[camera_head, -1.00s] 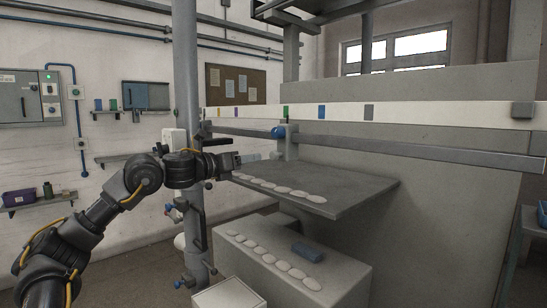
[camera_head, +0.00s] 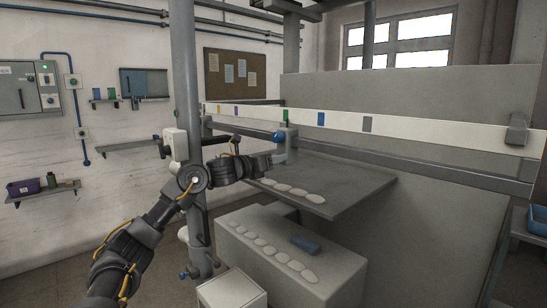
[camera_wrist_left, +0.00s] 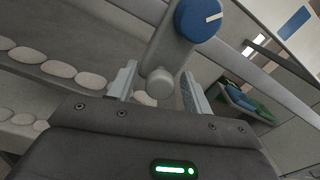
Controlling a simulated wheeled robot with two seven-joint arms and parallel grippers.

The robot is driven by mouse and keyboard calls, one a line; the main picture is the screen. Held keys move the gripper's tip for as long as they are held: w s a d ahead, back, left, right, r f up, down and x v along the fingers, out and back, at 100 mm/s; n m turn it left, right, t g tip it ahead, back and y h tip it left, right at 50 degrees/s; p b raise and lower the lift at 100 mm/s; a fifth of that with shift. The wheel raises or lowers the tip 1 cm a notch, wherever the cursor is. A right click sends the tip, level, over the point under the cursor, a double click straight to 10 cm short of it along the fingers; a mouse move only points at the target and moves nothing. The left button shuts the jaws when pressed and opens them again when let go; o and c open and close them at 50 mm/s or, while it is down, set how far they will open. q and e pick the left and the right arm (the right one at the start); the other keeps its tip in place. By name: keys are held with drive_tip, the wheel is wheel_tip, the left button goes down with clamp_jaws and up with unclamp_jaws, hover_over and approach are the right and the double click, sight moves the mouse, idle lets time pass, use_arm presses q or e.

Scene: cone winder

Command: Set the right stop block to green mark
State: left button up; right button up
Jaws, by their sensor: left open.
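A grey stop block with a blue knob (camera_head: 279,136) sits on the long rail, under the green mark (camera_head: 285,116) on the white strip. I cannot tell whether it lines up exactly with the mark. My left gripper (camera_head: 273,161) is just below the knob, at the block's lower part. In the left wrist view the open fingers (camera_wrist_left: 160,88) stand on either side of the block's round-ended grey post (camera_wrist_left: 160,82), with the blue knob (camera_wrist_left: 198,18) beyond it. Contact is unclear. My right gripper is out of view.
The white strip (camera_head: 430,131) also has yellow, purple, blue and grey marks. A grey shelf (camera_head: 350,185) with several pale discs lies below the rail. A lower bench (camera_head: 335,262) carries more discs and a blue object (camera_head: 305,244). A grey column (camera_head: 187,80) stands left.

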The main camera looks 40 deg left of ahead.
use_arm(q)
drive_tip(key=shift+c, duration=0.4)
clamp_jaws()
drive_tip(key=shift+a, duration=0.5)
drive_tip(key=shift+o, duration=0.4)
unclamp_jaws()
drive_tip(key=shift+s+f+b, duration=0.1)
drive_tip(key=shift+b, duration=0.2)
